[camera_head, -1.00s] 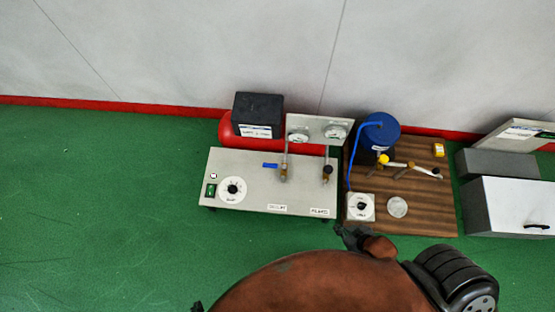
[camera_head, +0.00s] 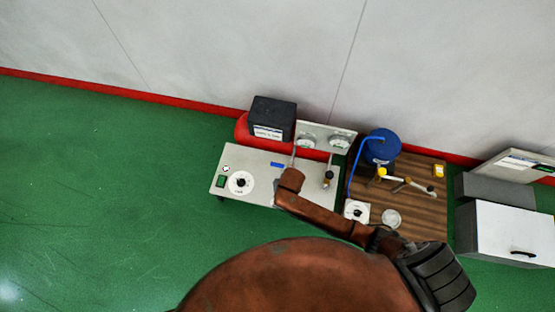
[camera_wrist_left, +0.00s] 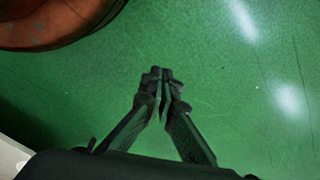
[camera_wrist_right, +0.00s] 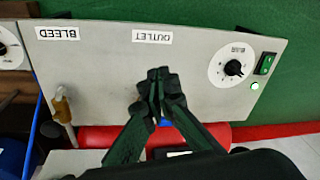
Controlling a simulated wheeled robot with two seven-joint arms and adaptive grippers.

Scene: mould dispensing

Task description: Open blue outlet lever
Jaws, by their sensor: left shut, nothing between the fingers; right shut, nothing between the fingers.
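The blue outlet lever (camera_head: 277,164) shows as a short blue bar on the grey panel (camera_head: 228,158), beside a valve that my right arm now covers. In the right wrist view, a small blue patch (camera_wrist_right: 165,122), likely the lever, shows between the fingers, mostly hidden by them. My right gripper (camera_wrist_right: 160,74) is shut and empty over the panel, near the OUTLET label (camera_wrist_right: 152,37); I cannot tell if it touches anything. My left gripper (camera_wrist_left: 161,73) is shut and empty above the green floor, away from the panel.
The bleed valve (camera_wrist_right: 61,104) stands beside the BLEED label (camera_wrist_right: 54,33). A red tank (camera_head: 243,131) carrying a black box (camera_head: 273,113) lies behind the panel. A wooden board (camera_head: 425,209) with a blue container (camera_head: 383,145) is to the right. The floor at left is clear.

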